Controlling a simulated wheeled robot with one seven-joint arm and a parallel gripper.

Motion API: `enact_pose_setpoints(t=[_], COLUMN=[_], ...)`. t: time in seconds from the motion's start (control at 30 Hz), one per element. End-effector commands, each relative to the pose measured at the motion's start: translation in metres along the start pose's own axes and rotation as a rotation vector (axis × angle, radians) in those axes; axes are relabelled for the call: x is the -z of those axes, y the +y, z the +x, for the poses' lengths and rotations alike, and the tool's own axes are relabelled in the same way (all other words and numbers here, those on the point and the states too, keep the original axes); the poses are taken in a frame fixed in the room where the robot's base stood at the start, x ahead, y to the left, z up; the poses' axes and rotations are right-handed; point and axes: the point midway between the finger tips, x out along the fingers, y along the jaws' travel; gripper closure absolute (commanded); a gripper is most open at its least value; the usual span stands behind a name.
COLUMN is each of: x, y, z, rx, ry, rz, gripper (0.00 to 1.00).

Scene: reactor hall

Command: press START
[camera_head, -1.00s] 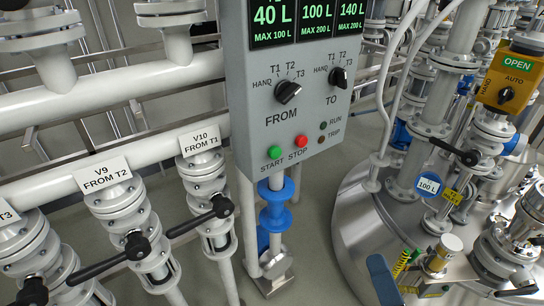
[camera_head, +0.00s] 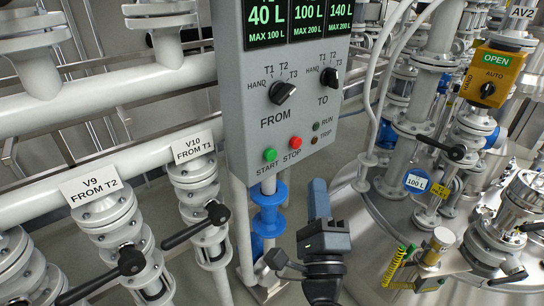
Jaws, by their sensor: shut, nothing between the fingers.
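The green START button (camera_head: 270,155) is at the bottom left of the grey control panel (camera_head: 245,120), above its printed label. The red STOP button (camera_head: 295,142) is just right of it. The RUN lamp (camera_head: 316,127) and TRIP lamp (camera_head: 315,140) look dark. The FROM knob (camera_head: 282,92) and TO knob (camera_head: 329,76) sit above. My gripper (camera_head: 318,184) is below and right of START in the picture, pointing upward, with its blue-grey fingers together and empty. It appears apart from the panel.
Three displays at the panel top read 40 L (camera_head: 266,14), 100 L and 140 L. Pipes with the V9 (camera_head: 95,184) and V10 (camera_head: 194,146) valves and black handles stand left. A steel tank (camera_head: 385,215) with fittings and a yellow OPEN/AUTO box (camera_head: 495,75) is right.

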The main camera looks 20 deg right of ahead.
Motion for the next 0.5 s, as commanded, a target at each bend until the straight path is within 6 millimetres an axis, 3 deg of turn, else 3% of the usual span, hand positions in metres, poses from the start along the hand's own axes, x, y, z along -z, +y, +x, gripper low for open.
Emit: enact_pose_setpoints(t=[0.23, 0.5], x=[-0.003, -0.019], y=[0.003, 0.02], z=[0.004, 0.027], rx=[0.001, 0.001], ry=[-0.001, -0.001], rz=[-0.001, -0.001], gripper=[1.0, 1.0])
